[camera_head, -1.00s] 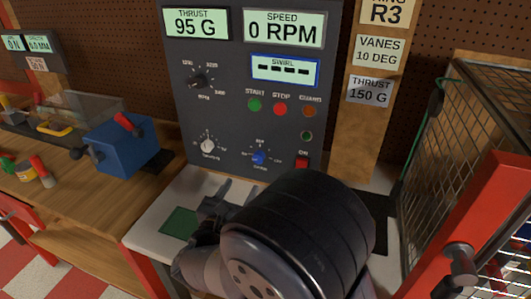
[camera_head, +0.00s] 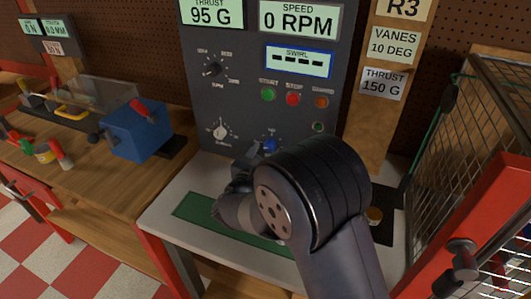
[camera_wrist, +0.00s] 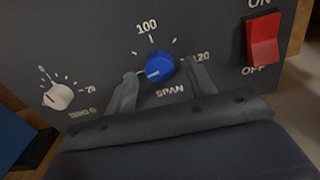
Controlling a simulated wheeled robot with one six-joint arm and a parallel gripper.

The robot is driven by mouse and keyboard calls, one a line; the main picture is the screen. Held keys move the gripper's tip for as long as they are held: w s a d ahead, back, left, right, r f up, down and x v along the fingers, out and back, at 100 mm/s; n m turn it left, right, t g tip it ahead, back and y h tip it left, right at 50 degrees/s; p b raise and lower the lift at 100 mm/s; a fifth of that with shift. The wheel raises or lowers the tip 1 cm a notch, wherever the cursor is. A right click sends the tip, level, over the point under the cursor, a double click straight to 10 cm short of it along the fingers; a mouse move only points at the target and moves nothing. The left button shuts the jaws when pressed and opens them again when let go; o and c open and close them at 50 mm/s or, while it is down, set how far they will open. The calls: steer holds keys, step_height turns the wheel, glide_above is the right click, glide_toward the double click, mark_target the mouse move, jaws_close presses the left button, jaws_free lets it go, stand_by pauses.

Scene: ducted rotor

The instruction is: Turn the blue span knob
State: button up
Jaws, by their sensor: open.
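The blue span knob (camera_wrist: 159,67) is on the dark panel, with a scale marked 100 and 120 around it and the word SPAN below. In the wrist view its pale pointer line aims to the lower left. The knob also shows in the head view (camera_head: 270,144), just above my gripper (camera_head: 250,158). In the wrist view my gripper (camera_wrist: 163,86) is open, with one finger on the left and one on the right of the knob. I cannot tell whether the fingers touch it. My arm hides the panel's lower right in the head view.
A white zero knob (camera_wrist: 58,96) sits left of the span knob, and a red power switch (camera_wrist: 263,39) to its right. Start (camera_head: 268,94) and stop (camera_head: 293,99) buttons are above. A wire cage (camera_head: 490,130) stands on the right. A green mat (camera_head: 195,207) lies below.

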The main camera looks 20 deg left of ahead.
steer(key=shift+c, duration=0.5)
steer(key=c, duration=0.9)
steer(key=shift+o, duration=0.2)
steer(key=m+b, duration=0.1)
steer(key=b, duration=0.2)
steer(key=shift+f, duration=0.3)
steer(key=m+b, duration=0.2)
steer(key=b, duration=0.2)
steer(key=shift+r+m+b, duration=0.25)
steer(key=shift+m+b, duration=0.25)
steer(key=shift+b, duration=0.05)
steer(key=o, duration=1)
steer(key=shift+c, duration=0.2)
steer(key=shift+s, duration=0.15)
